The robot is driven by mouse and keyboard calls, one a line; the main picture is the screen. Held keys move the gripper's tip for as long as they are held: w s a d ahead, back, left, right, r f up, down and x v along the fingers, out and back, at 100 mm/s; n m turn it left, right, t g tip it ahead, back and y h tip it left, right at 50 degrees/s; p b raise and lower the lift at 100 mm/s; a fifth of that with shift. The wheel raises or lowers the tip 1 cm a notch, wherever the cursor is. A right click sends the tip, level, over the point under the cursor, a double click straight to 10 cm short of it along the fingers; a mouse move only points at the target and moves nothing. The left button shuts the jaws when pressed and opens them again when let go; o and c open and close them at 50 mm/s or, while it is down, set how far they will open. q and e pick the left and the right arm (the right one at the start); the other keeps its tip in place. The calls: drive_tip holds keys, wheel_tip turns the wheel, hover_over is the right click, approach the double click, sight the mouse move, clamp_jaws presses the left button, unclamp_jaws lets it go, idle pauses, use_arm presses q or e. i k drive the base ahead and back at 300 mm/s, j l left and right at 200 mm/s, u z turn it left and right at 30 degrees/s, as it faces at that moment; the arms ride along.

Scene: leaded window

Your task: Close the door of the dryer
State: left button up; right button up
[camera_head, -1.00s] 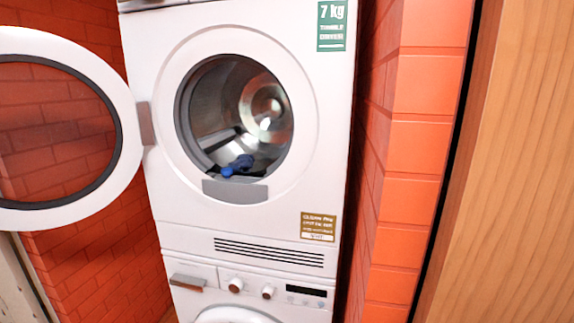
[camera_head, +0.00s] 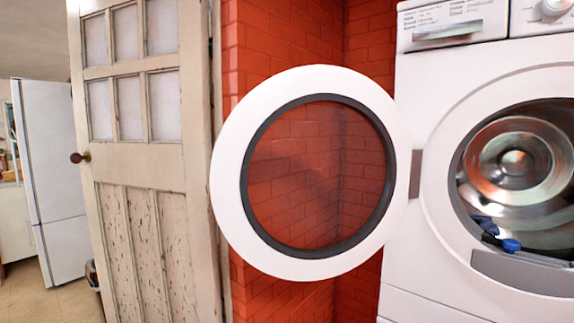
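The dryer (camera_head: 430,240) stands at the right of the head view, cut off by the right edge. Its round door (camera_head: 228,175), a white ring with a dark inner rim and clear glass, stands wide open to the left. The door is joined to the dryer by a grey hinge (camera_head: 415,174) on the left side of the opening. The metal drum (camera_head: 515,165) shows inside, with a small blue item (camera_head: 490,228) at its lower front. Neither of my grippers is in view.
A worn cream wooden door (camera_head: 150,165) with small panes and a dark knob (camera_head: 80,157) stands at the left. A white fridge (camera_head: 55,180) is beyond it. Red brick wall (camera_head: 290,40) is behind the dryer door.

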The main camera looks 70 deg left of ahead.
sight(236, 145)
drive_tip(key=j+z, duration=0.1)
drive_tip(key=j, duration=0.4)
drive_tip(key=j+z, duration=0.1)
drive_tip(key=j, duration=0.4)
drive_tip(key=k+j+z, duration=0.1)
drive_tip(key=j, duration=0.4)
drive_tip(key=k+j+z, duration=0.1)
drive_tip(key=j, duration=0.4)
drive_tip(key=k+j+z, duration=0.1)
drive_tip(key=j, duration=0.4)
drive_tip(key=k+j+z, duration=0.1)
drive_tip(key=j, duration=0.4)
